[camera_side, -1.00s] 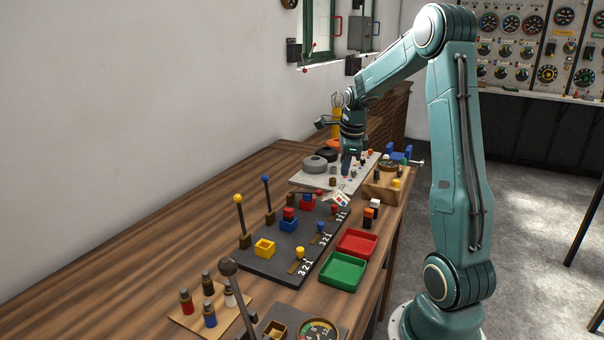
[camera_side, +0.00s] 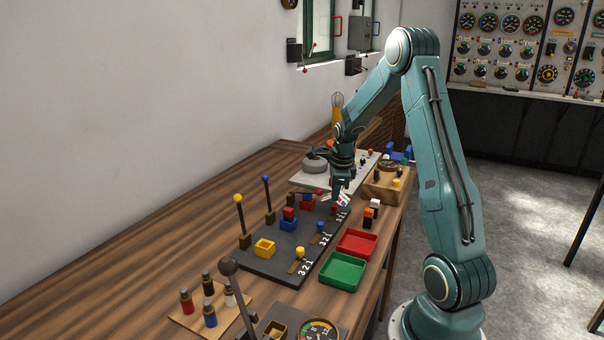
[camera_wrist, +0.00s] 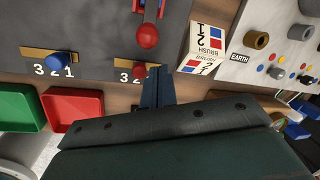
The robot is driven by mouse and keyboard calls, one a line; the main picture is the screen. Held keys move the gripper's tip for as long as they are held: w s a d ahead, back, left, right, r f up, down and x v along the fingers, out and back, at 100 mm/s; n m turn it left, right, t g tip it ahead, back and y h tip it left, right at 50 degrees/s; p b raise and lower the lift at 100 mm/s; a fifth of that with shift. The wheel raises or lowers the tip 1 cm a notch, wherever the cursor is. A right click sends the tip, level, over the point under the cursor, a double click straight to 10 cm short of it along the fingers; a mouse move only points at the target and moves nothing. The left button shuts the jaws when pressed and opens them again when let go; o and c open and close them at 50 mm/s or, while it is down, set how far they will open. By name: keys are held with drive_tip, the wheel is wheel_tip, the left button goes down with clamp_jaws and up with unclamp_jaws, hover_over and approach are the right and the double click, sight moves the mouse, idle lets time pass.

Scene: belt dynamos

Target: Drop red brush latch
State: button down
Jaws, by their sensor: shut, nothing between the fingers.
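A red ball (camera_wrist: 148,36) shows at the top of the wrist view, by red and blue parts of the red station. I cannot tell how its lever is tilted. A red knob (camera_wrist: 139,71) sits at a brass slot marked with numbers, partly hidden by my fingers. In the side view the red station (camera_side: 307,203) is at the far end of the dark board (camera_side: 262,262). My gripper (camera_wrist: 157,76) is shut and empty, pointing down just right of the red knob. In the side view my gripper (camera_side: 338,194) is low beside the red station; contact cannot be told.
Yellow (camera_side: 238,199) and blue (camera_side: 266,180) ball levers stand upright nearer the camera. A folded BRUSH card (camera_wrist: 203,48) stands close to my fingers. Red (camera_side: 357,243) and green (camera_side: 343,272) trays lie along the table's right. A pale plate marked EARTH (camera_wrist: 238,72) lies beyond the card.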

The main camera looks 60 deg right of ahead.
drive_tip(key=shift+w+a+r, duration=0.25)
drive_tip(key=shift+w+a, duration=0.05)
drive_tip(key=shift+w, duration=0.2)
drive_tip(key=shift+w+a+r, duration=0.25)
drive_tip(key=shift+w, duration=0.2)
drive_tip(key=shift+w+r, duration=0.3)
drive_tip(key=shift+r, duration=0.35)
drive_tip(key=shift+w+r, duration=0.25)
drive_tip(key=shift+r, duration=0.35)
drive_tip(key=shift+a, duration=0.1)
